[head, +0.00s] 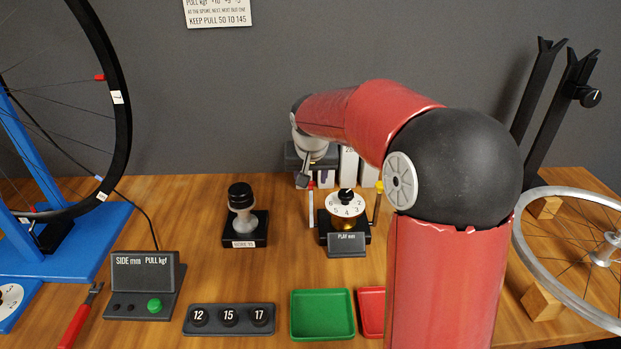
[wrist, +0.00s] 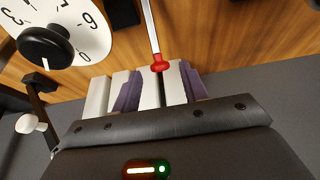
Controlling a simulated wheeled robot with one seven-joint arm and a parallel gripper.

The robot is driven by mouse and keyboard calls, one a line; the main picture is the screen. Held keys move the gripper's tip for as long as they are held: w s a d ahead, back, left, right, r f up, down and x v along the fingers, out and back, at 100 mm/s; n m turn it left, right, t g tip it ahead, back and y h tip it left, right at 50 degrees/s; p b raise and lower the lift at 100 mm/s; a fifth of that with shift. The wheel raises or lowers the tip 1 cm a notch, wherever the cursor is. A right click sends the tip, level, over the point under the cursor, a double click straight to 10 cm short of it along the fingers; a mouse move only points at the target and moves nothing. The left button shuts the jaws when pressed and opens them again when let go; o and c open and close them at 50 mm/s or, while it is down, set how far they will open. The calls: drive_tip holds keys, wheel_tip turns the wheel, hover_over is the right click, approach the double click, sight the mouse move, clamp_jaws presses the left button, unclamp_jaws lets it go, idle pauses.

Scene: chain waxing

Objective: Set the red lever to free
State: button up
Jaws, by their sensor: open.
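The red lever (head: 311,200) is a slim pale rod with a small red knob, standing nearly upright at the left side of the dial gauge in the head view. In the wrist view the red lever's knob (wrist: 159,64) is near the middle, with its metal rod running up to the top edge. My gripper (head: 304,180) is open, just above and behind the red knob in the head view. Contact cannot be told. The white numbered dial (head: 346,205) also shows in the wrist view (wrist: 86,22). Any "free" marking is not readable.
A yellow-topped lever (head: 379,188) stands at the dial's right. Pale boxes (head: 348,163) stand behind the gauge against the wall. A black-capped stamp (head: 242,208) is to the left. A green tray (head: 322,316) lies in front; a spoked wheel (head: 530,222) is at right.

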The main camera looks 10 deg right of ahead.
drive_tip(key=shift+w+f, duration=0.25)
drive_tip(key=shift+f, duration=0.4)
clamp_jaws()
